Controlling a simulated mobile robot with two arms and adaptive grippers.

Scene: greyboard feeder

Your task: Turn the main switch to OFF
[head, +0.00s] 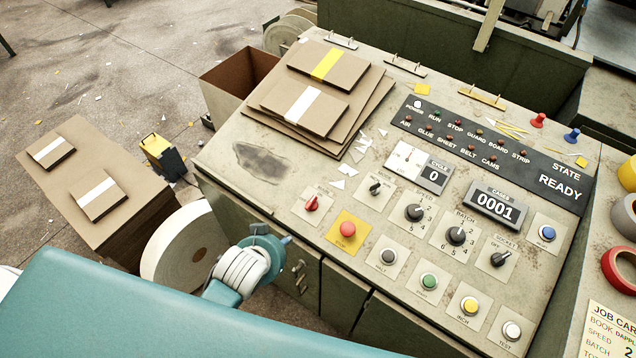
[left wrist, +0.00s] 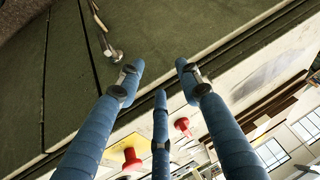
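The main switch appears to be the red rotary knob (head: 311,203) on a pale plate at the panel's left front; its label is too small to read surely. A red knob (left wrist: 183,126) also shows beyond the fingers in the left wrist view. My left gripper (head: 284,242) is at the panel's front left edge, apart from the knob and nearer the camera. In the left wrist view its blue fingers (left wrist: 158,80) are spread open with nothing between them. My right gripper is not in view.
A red mushroom button (head: 347,229) on a yellow plate (head: 345,243) sits right beside the red knob. Several black knobs and coloured buttons fill the panel. The display (head: 557,184) reads READY. Grey boards (head: 320,90) lie behind; a large paper roll (head: 182,250) stands left.

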